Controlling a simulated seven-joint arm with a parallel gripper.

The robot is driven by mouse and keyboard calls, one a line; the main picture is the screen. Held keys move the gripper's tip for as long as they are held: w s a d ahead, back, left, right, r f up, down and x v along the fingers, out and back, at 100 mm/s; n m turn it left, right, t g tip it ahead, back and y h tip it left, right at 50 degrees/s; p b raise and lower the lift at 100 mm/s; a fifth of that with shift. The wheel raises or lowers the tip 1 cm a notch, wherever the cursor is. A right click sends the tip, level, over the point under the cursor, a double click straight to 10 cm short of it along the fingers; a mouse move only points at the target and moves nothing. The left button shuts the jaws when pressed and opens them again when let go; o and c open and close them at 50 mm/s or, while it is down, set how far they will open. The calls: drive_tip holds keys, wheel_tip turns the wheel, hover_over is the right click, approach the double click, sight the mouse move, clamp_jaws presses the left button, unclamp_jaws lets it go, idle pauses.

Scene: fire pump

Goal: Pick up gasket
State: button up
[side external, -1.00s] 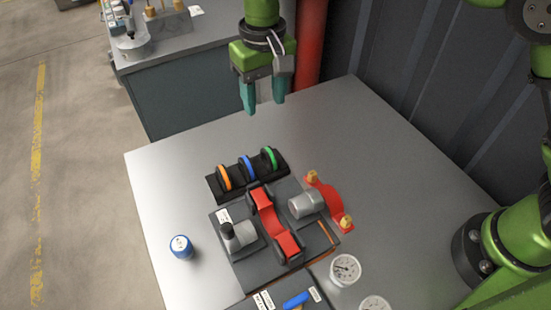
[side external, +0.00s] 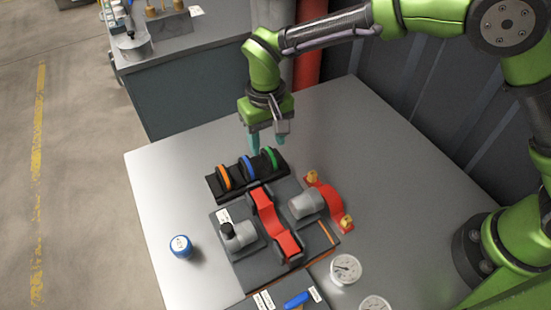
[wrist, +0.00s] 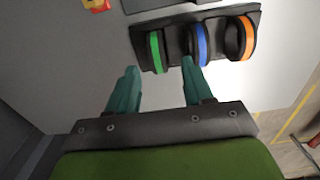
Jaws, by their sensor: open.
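Three ring gaskets stand upright in a black rack (side external: 213,187) on the metal table. They are an orange gasket (side external: 224,177), a blue gasket (side external: 248,167) and a green gasket (side external: 270,158). In the wrist view the green gasket (wrist: 155,52), blue gasket (wrist: 203,44) and orange gasket (wrist: 246,38) run left to right. My gripper (side external: 268,150) is open and empty, just behind and above the rack near the green and blue gaskets. In the wrist view its teal fingertips (wrist: 159,68) lie to either side of the green gasket's lower end, apart from it.
A dark base with a red bracket (side external: 265,212) and grey cylinders (side external: 306,204) lies in front of the rack. A red part with yellow knobs (side external: 325,197) is right of it. A blue can (side external: 181,247) stands left. Gauges (side external: 346,269) lie at the front.

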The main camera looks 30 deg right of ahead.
sight(268, 149)
wheel_tip(268, 149, down, 4)
drive_tip(key=shift+d+f, duration=0.1)
clamp_jaws()
idle(0.4)
